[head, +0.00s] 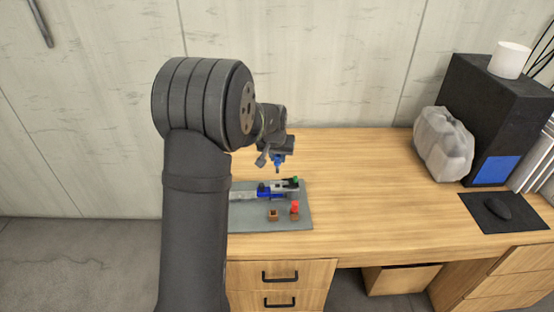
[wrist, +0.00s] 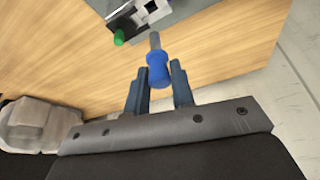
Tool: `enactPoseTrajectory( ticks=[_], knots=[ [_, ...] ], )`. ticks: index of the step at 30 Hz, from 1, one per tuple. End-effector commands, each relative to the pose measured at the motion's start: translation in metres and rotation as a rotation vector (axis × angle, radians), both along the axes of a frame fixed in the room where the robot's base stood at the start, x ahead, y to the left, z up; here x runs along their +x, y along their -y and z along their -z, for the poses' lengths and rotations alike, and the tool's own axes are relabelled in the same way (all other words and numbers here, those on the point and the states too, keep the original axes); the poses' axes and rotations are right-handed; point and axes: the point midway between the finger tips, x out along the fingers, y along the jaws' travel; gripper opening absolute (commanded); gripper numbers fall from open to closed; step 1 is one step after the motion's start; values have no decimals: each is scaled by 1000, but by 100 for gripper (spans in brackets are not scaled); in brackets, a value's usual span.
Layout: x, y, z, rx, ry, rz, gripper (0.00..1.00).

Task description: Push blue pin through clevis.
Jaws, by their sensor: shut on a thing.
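My gripper (wrist: 157,88) is shut on the blue pin (wrist: 158,71) in the wrist view. The pin has a blue head between the fingertips and a grey shank (wrist: 154,41) pointing away from the gripper. In the head view my gripper (head: 277,158) hangs above the desk, just behind the mat, with the blue pin (head: 278,165) below it. The screw jack (head: 270,190) lies on the mat, with grey and blue parts and a green piece (head: 295,180) at its right end. The pin is apart from the jack. The clevis holes are too small to make out.
A grey mat (head: 262,218) carries the jack, a small brown block (head: 273,215) and a red pin in a brown holder (head: 295,211). A wrapped grey bundle (head: 443,145), black box and mouse pad (head: 504,213) stand right. The desk's middle is clear.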

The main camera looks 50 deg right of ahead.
Motion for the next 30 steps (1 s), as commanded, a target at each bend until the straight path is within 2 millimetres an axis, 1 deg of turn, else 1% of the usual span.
enactPoseTrajectory(
  ticks=[5, 10, 14, 22, 26, 30],
  knots=[
    [0, 0, 0, 0, 0, 1, 0],
    [0, 0, 5, 1, 0, 1, 0],
    [0, 0, 15, 1, 0, 1, 0],
    [0, -1, 43, 2, 0, 2, 0],
    [0, 0, 49, 0, 1, 2, 0],
    [0, 0, 50, 0, 1, 2, 0]
  ],
)
